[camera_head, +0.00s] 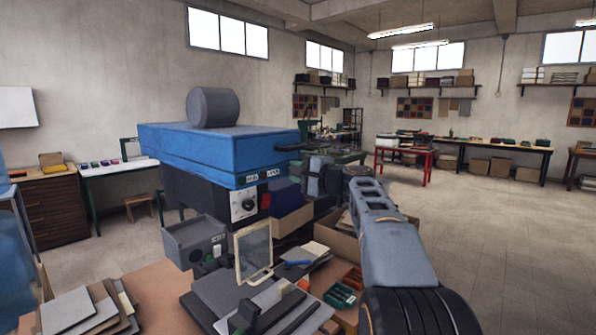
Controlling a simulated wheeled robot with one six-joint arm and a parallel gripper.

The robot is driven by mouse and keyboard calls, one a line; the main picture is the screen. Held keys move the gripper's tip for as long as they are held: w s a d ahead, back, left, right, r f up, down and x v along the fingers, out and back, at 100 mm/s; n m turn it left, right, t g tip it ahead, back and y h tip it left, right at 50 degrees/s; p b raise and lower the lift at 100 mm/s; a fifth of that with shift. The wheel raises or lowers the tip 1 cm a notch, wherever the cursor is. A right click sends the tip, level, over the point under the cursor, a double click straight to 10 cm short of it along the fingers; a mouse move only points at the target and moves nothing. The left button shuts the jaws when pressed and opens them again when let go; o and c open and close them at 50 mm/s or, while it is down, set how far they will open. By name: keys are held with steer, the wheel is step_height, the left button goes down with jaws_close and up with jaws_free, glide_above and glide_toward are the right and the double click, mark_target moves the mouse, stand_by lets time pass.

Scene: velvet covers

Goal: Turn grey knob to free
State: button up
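A blue box-shaped machine (210,150) stands left of centre with a dark lower body. On the front of that body is a white dial plate (236,205) with a small round dark-grey knob (248,205) at its middle. The plate's markings and the way the knob points are too small to read. My arm rises from the bottom right and bends towards the machine. My gripper (316,176) is at its end, to the right of the dial and apart from it. Its fingers are too small and dark to show whether they are open.
A grey cylinder (213,107) lies on top of the machine. A grey control box (195,242), a cream-framed panel (253,250) and cardboard boxes (292,220) crowd the dial's front and right. The bench front holds boards, papers and small trays (340,295). Open floor lies at right.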

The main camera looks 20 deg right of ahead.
stand_by(0.4)
steer(key=o, duration=0.9)
steer(key=b+v, duration=0.3)
steer(key=v, duration=1.1)
steer(key=shift+w+a, duration=0.1)
